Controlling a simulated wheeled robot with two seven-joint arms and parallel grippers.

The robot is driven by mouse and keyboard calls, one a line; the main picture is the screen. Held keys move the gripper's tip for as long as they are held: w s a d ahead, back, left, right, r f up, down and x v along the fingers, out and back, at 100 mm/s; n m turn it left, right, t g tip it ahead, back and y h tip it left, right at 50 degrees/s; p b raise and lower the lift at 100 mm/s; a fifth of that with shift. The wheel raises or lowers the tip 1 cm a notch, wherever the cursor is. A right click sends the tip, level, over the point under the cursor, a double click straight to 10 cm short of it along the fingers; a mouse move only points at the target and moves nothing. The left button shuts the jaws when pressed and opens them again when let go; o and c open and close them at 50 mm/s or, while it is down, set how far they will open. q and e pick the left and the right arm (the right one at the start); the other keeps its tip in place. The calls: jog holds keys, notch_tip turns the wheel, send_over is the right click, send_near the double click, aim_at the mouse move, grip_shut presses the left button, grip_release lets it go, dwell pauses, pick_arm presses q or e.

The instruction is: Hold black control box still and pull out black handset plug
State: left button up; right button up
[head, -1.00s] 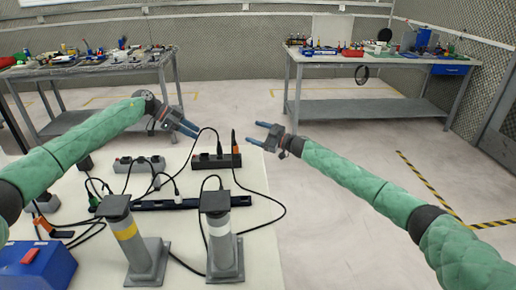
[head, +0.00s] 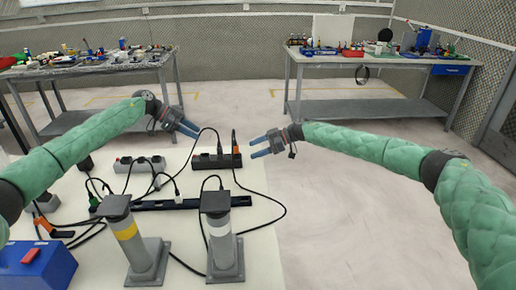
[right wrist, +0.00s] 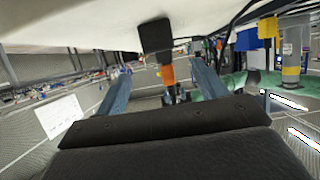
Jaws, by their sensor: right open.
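The black control box (head: 230,161) sits near the far edge of the white table. A black plug (head: 219,148) with a black cable stands upright in it. In the right wrist view, a black end (right wrist: 155,36) with an orange piece (right wrist: 168,74) shows between the open fingers.
A grey socket strip (head: 140,164) lies left of the box. A long black strip (head: 165,204) and two grey posts (head: 220,235) stand nearer, with loose cables between. A blue case (head: 38,265) is at the front left. Floor right of the table is clear.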

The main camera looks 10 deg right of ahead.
aim_at(240, 155)
jog(key=x, duration=0.7)
jog(key=shift+a, duration=0.15)
